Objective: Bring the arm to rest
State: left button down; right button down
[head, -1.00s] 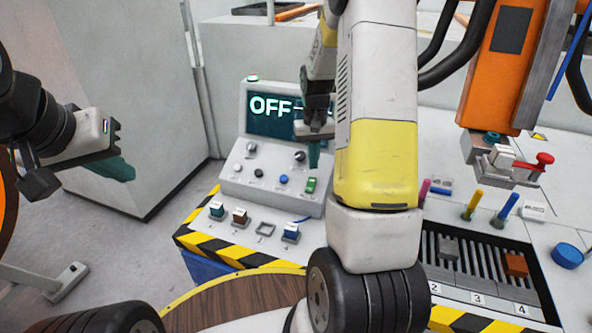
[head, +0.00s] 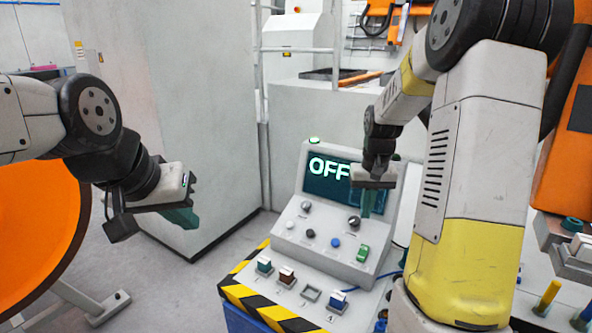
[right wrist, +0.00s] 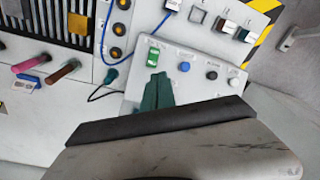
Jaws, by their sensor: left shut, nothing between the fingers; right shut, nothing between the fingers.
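My left gripper (head: 182,216) is at the left of the head view, over the floor, clear of everything, with its green fingers together and empty. My right gripper (head: 367,203) hangs in front of the control console (head: 289,236), its green fingers together and empty, pointing down. In the right wrist view its fingers (right wrist: 158,92) show over the console face, close to the green rocker switch (right wrist: 153,57). I cannot tell whether they touch the console. The console screen (head: 327,167) reads OFF, partly hidden by my right arm. The green switch also shows in the head view (head: 363,253).
A large orange disc (head: 45,235) stands at the left. A grey cabinet (head: 165,110) stands behind my left arm. Open floor (head: 165,290) lies between them.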

jog(key=s+a+r+t, duration=0.1)
jog(key=s+a+r, duration=0.2)
jog(key=s, duration=0.4)
jog(key=s+a+r+n+t+y, duration=0.1)
jog(key=s+a+r+t, duration=0.1)
jog(key=s+a+r, duration=0.2)
jog(key=s+a+r+t+y, duration=0.1)
jog(key=s+a+r+t, duration=0.1)
jog(key=s+r, duration=0.5)
jog(key=s+a, duration=0.1)
jog(key=s, duration=0.2)
jog(key=shift+a+n, duration=0.25)
jog(key=shift+n, duration=0.15)
